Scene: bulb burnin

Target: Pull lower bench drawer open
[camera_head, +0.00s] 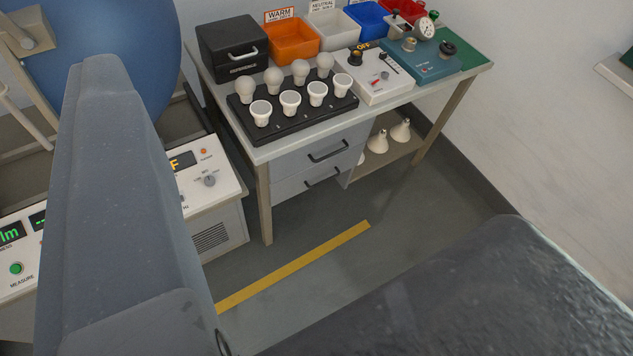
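The lower bench drawer (290,192) is a grey front with a dark bar handle (322,178), under the left part of the bench (262,152). It looks closed, with its front about level with the upper drawer (290,160), which has a similar dark handle (328,151). Two large grey parts, one at the left and one at the lower right, fill the foreground; they appear to be my gripper's fingers (315,270), spread wide apart with nothing between them. The drawers lie beyond them, in the gap and not touched.
A black tray (243,118) with several bulbs stands on the bench above the drawers. A measuring unit (222,208) stands left of the bench. A yellow line (295,266) crosses the clear floor before the drawers. A wall is at right.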

